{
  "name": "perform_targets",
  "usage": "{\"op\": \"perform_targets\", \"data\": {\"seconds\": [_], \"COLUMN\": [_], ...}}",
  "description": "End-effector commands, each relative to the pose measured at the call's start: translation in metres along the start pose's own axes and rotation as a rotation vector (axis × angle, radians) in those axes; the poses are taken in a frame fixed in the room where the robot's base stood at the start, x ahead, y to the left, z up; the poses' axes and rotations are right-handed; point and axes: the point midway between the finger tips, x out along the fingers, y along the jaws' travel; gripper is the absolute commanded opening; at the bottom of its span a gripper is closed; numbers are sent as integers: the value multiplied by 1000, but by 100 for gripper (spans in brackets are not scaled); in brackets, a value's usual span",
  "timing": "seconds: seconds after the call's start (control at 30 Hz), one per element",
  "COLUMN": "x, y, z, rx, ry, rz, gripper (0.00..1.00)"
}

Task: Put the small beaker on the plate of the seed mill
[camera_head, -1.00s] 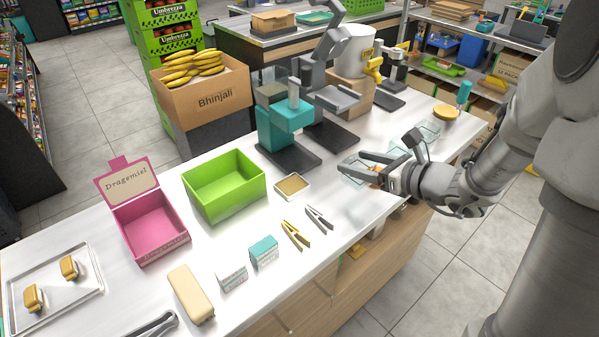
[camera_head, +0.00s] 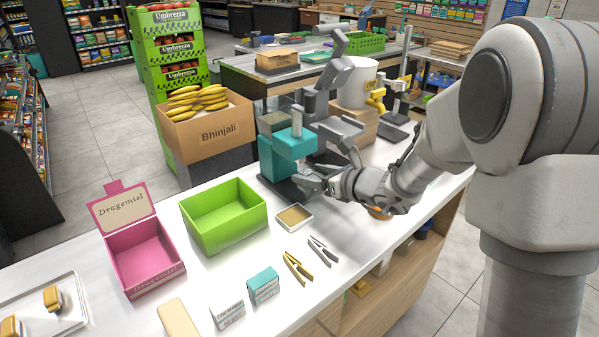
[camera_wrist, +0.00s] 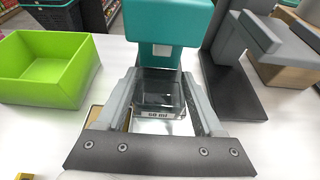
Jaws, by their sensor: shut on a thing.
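In the wrist view the teal body (camera_wrist: 165,20) stands just beyond the beaker. I cannot tell whether the beaker touches the plate.
A grey machine (camera_head: 340,130) with its own dark plate (camera_wrist: 235,92) stands close on the right. A green box (camera_head: 225,218) is to the left. A shallow tray (camera_head: 294,216) and tongs (camera_head: 297,268) lie in front. An orange item (camera_head: 380,212) sits under my arm.

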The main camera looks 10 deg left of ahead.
Motion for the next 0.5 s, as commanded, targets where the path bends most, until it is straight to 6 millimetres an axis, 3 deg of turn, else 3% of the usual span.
{"op": "perform_targets", "data": {"seconds": [0.17,0.37,0.4,0.5], "x": [14,47,48,49], "y": [1,1,1,0], "z": [5,16,6,1], "rx": [0,-1,2,2], "ry": [0,0,3,1], "rz": [2,3,2,0], "gripper": [9,9,9,9]}}
